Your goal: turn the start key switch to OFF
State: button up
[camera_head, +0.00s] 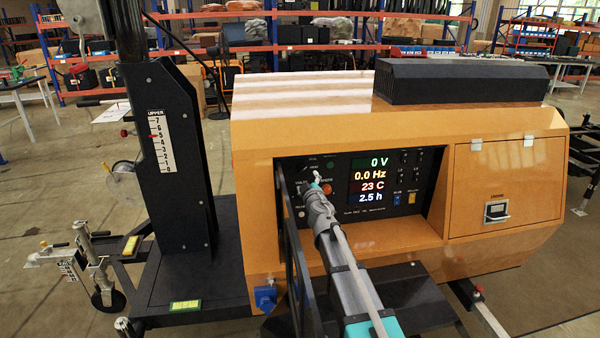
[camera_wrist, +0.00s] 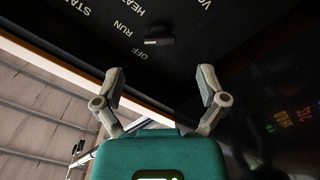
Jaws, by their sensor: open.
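The start key switch (camera_wrist: 159,41) is a small dark bar on the black control panel, in the upper middle of the wrist view. Labels START, HEAT, RUN and OFF sit to its left and below, partly cut off. I cannot tell surely which label the key points at. My gripper (camera_wrist: 162,76) is open and empty, its two fingers spread just short of the switch, with a gap to the panel. In the head view my gripper (camera_head: 312,180) is at the left part of the control panel (camera_head: 376,212), and my arm hides some of it.
The panel sits recessed in the orange housing (camera_head: 255,180). Its display (camera_head: 372,180) reads 0 V, 0.0 Hz, 23 C and 2.5 h. Blue (camera_head: 397,198) and yellow (camera_head: 411,197) switches are to the right. An open dark panel door (camera_head: 296,265) stands left of my arm.

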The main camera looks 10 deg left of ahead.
aim_at(304, 171)
jog(key=x, duration=0.7)
jog(key=shift+w, duration=0.15)
